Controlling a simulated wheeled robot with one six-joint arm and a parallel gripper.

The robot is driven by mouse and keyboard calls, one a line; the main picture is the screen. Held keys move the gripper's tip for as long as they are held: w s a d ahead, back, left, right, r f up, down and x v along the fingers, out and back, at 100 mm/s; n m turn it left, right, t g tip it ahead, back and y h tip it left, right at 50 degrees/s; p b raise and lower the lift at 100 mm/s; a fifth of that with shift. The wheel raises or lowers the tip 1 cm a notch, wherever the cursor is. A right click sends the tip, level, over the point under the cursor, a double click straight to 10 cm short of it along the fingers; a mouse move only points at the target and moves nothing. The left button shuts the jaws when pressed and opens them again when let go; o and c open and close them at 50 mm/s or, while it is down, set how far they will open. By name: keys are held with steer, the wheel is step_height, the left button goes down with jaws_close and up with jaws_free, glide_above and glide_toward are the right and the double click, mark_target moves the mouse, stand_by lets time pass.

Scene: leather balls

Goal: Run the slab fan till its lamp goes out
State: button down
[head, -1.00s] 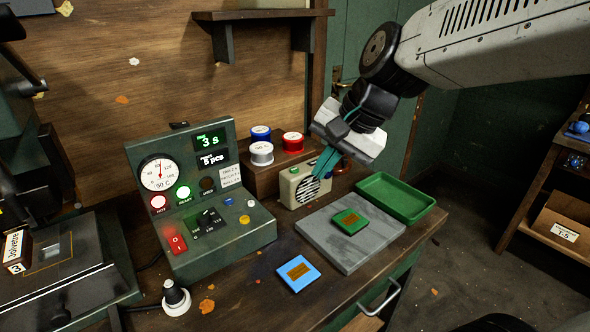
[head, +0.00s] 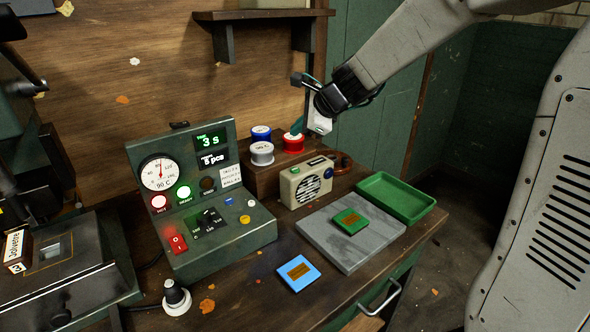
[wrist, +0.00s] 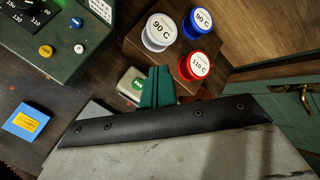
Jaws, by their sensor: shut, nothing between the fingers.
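A cream box (head: 306,184) with a round dark grille, which looks like the slab fan, stands behind the grey slab (head: 330,250). It has a small blue spot on its front right; I cannot tell whether a lamp on it is lit. Part of the box shows in the wrist view (wrist: 130,84) beside my fingers. A green piece (head: 350,221) with a brown patch lies on the slab. My gripper (head: 297,127) is shut and empty, above and behind the box, close to the red spool (head: 293,144). Its teal fingers also show in the wrist view (wrist: 157,88).
A green control panel (head: 205,205) with a dial and lit buttons stands left. White (head: 262,155) and blue (head: 261,133) spools stand on a wooden block. A blue piece (head: 298,273) lies in front of the slab, a green tray (head: 396,197) to its right.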

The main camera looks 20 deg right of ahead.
mark_target(298, 170)
steer(key=shift+f, duration=4.25)
steer(key=shift+f, duration=0.4)
steer(key=shift+f, duration=0.45)
steer(key=shift+r, duration=0.9)
steer(key=shift+r, duration=2.5)
